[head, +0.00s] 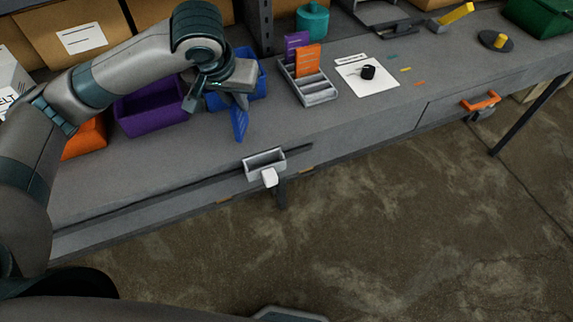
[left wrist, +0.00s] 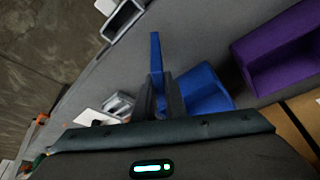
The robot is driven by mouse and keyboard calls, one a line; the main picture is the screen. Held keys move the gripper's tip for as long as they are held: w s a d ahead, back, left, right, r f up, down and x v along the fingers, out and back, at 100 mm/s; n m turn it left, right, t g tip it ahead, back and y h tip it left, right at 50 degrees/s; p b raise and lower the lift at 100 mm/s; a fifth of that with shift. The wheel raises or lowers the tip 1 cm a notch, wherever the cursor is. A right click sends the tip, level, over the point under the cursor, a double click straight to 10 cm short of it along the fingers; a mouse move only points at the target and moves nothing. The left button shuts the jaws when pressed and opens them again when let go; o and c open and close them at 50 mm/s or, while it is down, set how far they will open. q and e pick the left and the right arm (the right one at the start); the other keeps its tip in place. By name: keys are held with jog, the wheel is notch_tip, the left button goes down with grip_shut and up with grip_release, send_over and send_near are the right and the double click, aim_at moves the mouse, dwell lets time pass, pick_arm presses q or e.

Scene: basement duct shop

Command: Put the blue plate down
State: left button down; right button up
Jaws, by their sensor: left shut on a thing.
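The blue plate (head: 239,124) is a thin flat piece, standing on edge below my left gripper (head: 240,100). In the left wrist view the plate (left wrist: 156,52) sticks out from between the two dark fingers of the left gripper (left wrist: 162,92), which is shut on it. The gripper hides the plate's upper part. It is over the grey workbench (head: 190,158), in front of the blue bin (head: 262,82). I cannot tell whether the plate's lower edge touches the bench. My right gripper is out of view.
A purple bin (head: 150,112) and an orange bin (head: 86,138) stand left of the blue bin. A grey rack (head: 316,92) with purple and orange cards stands to the right, beside a white sheet (head: 375,84). A small grey holder (head: 265,162) is on the front edge.

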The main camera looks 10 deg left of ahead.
pick_arm(q)
jog(key=shift+w+d, duration=0.1)
jog(key=shift+d, duration=0.15)
jog(key=shift+d, duration=0.1)
jog(key=s+d+r+m+g+h, duration=0.1)
jog(key=s+d+r+m, duration=0.1)
jog(key=s+d+m, duration=0.3)
jog(key=s+d+r+m+g+h, duration=0.1)
jog(key=s+d+r+m+h, duration=0.1)
jog(key=s+d+m, duration=0.4)
jog(key=d, duration=0.4)
jog(key=shift+s+d+h+b, duration=0.2)
jog(key=shift+d+h+b, duration=0.1)
jog(key=shift+b, duration=0.1)
jog(key=shift+w+a+f, duration=0.1)
jog(key=shift+a, duration=0.05)
